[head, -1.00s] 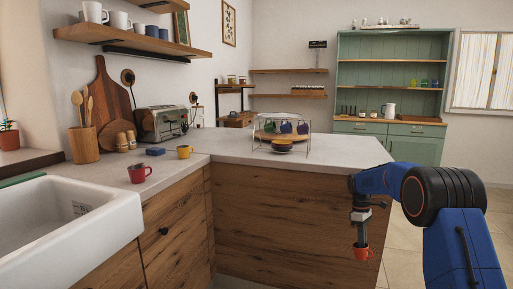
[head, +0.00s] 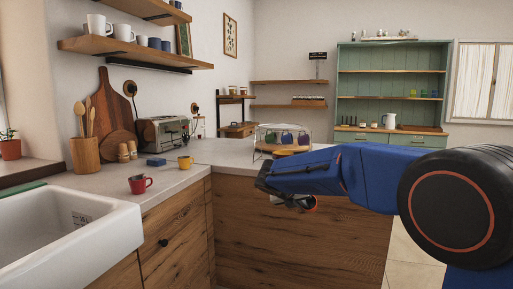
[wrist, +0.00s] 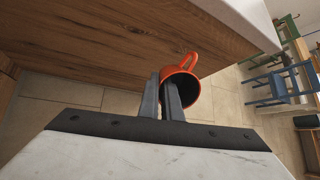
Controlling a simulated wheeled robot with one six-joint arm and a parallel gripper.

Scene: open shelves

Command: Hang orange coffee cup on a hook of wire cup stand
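The orange coffee cup (wrist: 184,86) shows in the wrist view with its dark inside facing the camera and its handle toward the top of the picture. My gripper (wrist: 162,88) is shut on the cup's wall at the rim. In the head view a small part of the orange cup (head: 312,206) shows beside my gripper (head: 292,201), in front of the wooden cabinet face; my arm hides the rest.
The counter (head: 225,151) has a bare stretch left of the stand. A red cup (head: 139,185), a yellow cup (head: 184,163), a blue block (head: 152,162) and a toaster (head: 163,131) stand on the left. The white sink (head: 75,235) is at the lower left.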

